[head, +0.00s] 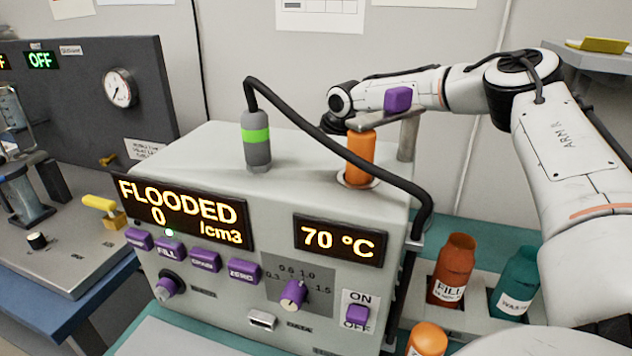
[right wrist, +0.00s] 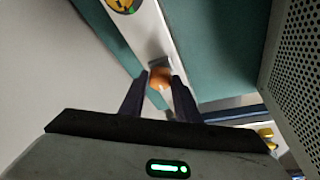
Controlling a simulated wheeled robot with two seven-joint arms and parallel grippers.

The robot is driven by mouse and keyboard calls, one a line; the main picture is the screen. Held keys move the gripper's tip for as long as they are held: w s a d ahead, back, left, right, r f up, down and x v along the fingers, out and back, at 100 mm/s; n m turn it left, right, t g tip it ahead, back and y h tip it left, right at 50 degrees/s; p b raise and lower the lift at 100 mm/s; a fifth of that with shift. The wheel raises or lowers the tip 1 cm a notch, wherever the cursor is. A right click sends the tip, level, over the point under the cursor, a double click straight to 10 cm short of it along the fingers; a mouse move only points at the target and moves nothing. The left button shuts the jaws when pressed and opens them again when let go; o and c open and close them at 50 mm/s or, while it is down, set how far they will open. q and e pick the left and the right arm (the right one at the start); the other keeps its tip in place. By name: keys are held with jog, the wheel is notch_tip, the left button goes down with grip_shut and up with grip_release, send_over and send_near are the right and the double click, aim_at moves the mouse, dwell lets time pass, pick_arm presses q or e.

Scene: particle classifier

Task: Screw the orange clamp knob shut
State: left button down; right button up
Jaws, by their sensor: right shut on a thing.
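The orange clamp knob (right wrist: 160,77) shows in the right wrist view as a small rounded orange piece in front of a grey part. My right gripper (right wrist: 159,85) is shut on it, with one dark finger on each side. In the head view my right arm reaches behind the grey machine (head: 270,175); its fingers and the knob cannot be made out there. How far the knob is turned cannot be told. My left gripper is not in view.
On the machine stand an orange cylinder (head: 361,155) under a metal arm with a purple knob (head: 398,98), and a grey probe (head: 257,140) with a black cable. Bottles (head: 453,268) stand in a rack at right. A perforated panel (right wrist: 296,90) flanks my right wrist.

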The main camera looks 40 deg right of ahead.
jog(key=m, duration=0.2)
jog(key=m+h+b, duration=0.1)
jog(key=m, duration=0.1)
jog(key=shift+w+a+h, duration=0.1)
jog(key=shift+a+h, duration=0.1)
jog(key=shift+h, duration=0.1)
jog(key=m+g+b, duration=0.1)
jog(key=m, duration=0.1)
jog(key=shift+m+h, duration=0.3)
jog(key=shift+h, duration=0.1)
jog(key=shift+a+m+h+b, duration=0.1)
jog(key=shift+m+h+b, duration=0.25)
jog(key=shift+m, duration=0.55)
jog(key=shift+g, duration=0.3)
jog(key=o, duration=1)
jog(key=shift+o, duration=0.2)
